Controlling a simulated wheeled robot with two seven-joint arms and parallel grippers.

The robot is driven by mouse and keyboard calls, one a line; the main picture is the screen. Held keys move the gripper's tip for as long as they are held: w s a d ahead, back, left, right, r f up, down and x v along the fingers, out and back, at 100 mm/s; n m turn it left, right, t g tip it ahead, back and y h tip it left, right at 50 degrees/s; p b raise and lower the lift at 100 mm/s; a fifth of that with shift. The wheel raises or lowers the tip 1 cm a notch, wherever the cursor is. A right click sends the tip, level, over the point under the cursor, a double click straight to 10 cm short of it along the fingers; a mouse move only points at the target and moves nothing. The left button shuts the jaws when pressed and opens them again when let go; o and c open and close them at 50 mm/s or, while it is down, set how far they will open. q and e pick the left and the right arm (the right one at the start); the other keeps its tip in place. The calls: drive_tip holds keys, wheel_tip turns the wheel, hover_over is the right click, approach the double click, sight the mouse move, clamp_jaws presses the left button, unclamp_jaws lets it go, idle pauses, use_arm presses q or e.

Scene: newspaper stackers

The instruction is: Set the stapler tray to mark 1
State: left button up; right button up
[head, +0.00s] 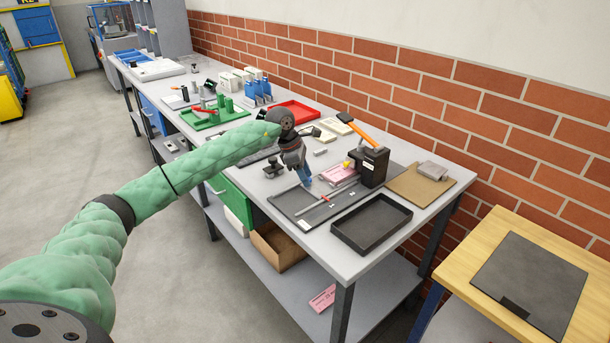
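A black stapler-like device (369,168) with an orange lever (365,134) stands at the right end of the bench. In front of it lies a dark flat plate (290,203) with a metal rod (341,190), a small red piece on the rod and small white labels. I cannot read any mark numbers. An empty black tray (345,241) sits at the bench's front right corner. My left gripper (306,180) points down over the plate's back left part, its blue tips close to the surface. Whether it touches, or is open, is too small to tell. My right gripper is out of view.
Pink printed paper (338,174) lies beside the device. A brown board (408,187) bears a grey block (433,170). Green (212,120) and red (299,111) trays and blue bottles stand farther left. A wooden table (480,240) stands at right; a brick wall is behind.

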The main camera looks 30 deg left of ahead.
use_arm(q)
drive_tip(key=shift+r, duration=0.1)
drive_tip(key=shift+a+r, duration=0.2)
drive_tip(key=shift+r, duration=0.25)
drive_tip(key=shift+b+v, duration=0.65)
drive_tip(key=shift+v, duration=0.35)
drive_tip(key=b+v, duration=0.1)
drive_tip(key=v, duration=0.3)
drive_tip(key=shift+s+a+r, duration=0.15)
drive_tip(key=shift+a+r, duration=0.05)
drive_tip(key=shift+r, duration=0.05)
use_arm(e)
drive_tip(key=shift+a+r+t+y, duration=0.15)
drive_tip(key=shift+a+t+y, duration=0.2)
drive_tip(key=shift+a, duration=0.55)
